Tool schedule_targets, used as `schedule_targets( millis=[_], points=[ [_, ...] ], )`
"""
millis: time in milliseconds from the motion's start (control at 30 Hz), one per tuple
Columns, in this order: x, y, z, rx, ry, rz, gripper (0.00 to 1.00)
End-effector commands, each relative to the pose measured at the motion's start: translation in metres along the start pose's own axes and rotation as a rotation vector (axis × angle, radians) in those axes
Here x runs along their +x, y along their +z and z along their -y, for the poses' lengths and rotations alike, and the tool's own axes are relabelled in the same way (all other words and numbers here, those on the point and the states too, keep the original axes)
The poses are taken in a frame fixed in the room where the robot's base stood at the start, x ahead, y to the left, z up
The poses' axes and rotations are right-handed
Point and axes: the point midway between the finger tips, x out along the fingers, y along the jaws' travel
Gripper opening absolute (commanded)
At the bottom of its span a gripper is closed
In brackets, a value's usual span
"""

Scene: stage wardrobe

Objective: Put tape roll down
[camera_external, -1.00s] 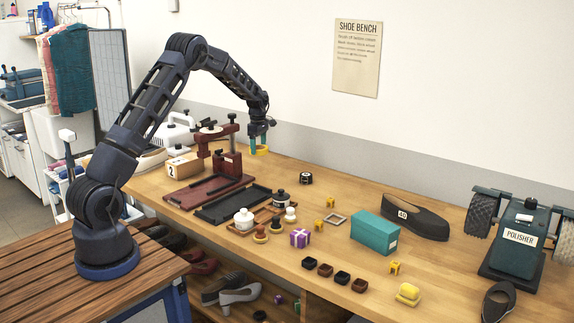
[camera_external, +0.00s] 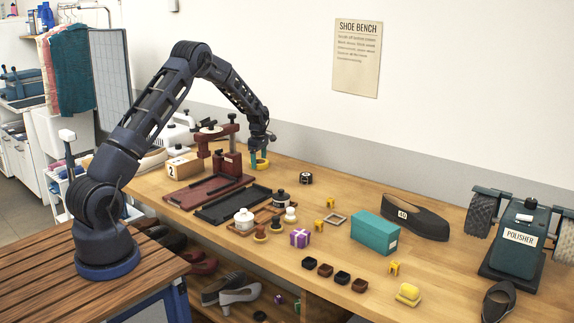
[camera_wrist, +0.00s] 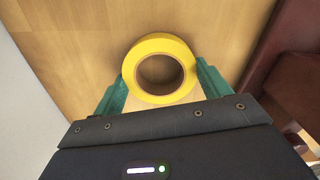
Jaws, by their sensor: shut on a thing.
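The tape roll (camera_wrist: 160,41) is a yellow ring with a brown hollow middle. In the wrist view it sits between the two green fingers of my gripper (camera_wrist: 160,82), which are shut on its sides. In the external view the tape roll (camera_external: 262,163) is low at the back of the bench, beside the green fingertips of my gripper (camera_external: 254,161). It looks flat and at or very near the wooden bench top (camera_external: 310,257); I cannot tell whether it touches.
A dark red press (camera_external: 228,164) stands just left of my gripper. The white wall (camera_external: 300,100) is close behind. A small black round item (camera_external: 306,178) sits to the right. Bare bench lies between it and the tape roll.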

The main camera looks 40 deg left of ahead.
Motion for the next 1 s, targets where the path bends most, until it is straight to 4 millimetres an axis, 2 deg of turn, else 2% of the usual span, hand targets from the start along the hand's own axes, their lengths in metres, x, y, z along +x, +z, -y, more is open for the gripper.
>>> schedule_targets(
  millis=[33,67,167,433,567,667,1000],
  points=[
    [0.002,0.000,0.000,0.000,-0.001,0.000,0.52],
    [0.002,0.000,0.000,0.000,-0.001,0.000,0.80],
    [0.002,0.000,0.000,0.000,-0.001,0.000,0.97],
    [0.001,0.000,0.000,0.000,0.000,0.000,0.97],
    [-0.006,0.000,0.000,0.000,0.001,0.000,0.97],
    [-0.018,0.000,0.000,0.000,0.001,0.000,0.97],
    [-0.083,0.000,-0.001,0.001,0.002,0.000,0.97]
  ],
)
